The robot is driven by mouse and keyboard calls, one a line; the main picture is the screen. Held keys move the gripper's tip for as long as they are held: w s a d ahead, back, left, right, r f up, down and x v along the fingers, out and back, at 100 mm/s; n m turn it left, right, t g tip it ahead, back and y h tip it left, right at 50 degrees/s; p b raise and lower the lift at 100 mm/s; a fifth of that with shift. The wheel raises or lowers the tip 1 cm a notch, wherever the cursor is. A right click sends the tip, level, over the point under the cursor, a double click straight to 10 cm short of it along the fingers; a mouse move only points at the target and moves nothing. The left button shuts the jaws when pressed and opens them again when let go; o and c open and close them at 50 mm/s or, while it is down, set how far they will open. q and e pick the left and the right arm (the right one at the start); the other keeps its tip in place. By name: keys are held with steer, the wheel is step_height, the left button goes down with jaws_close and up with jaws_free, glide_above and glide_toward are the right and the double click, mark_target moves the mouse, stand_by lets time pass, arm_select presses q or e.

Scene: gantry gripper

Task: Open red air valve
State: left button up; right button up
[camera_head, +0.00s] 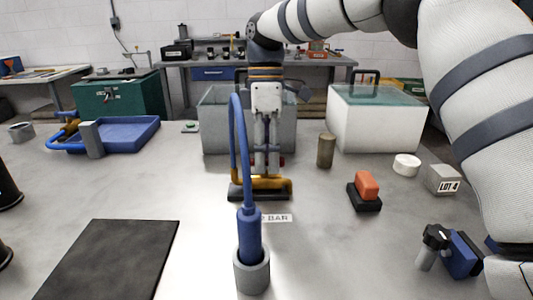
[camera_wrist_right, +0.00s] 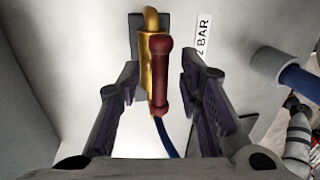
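The air valve has a brass-yellow body (camera_head: 262,182) on a black base plate in the middle of the table. Its red handle (camera_wrist_right: 160,75) shows in the right wrist view, lying lengthwise along the yellow body (camera_wrist_right: 146,40). My right gripper (camera_head: 267,170) points down at the valve from above; in the head view it hides most of the handle. In the wrist view the right gripper (camera_wrist_right: 160,78) is open, with one finger on each side of the handle and a visible gap on both sides. My left gripper is not in view.
A blue tool with a blue hose (camera_head: 252,235) stands in a grey cup in front of the valve. A "BAR" label (camera_head: 276,218) lies beside it. An orange block (camera_head: 367,186) and a brown cylinder (camera_head: 326,150) are to the right. A dark mat (camera_head: 110,262) lies front left.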

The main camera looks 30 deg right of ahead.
step_height(320, 180, up, 7)
steer(key=w, duration=0.1)
steer(key=shift+d+r, duration=0.15)
steer(key=shift+d, duration=0.25)
steer(key=shift+w, duration=0.1)
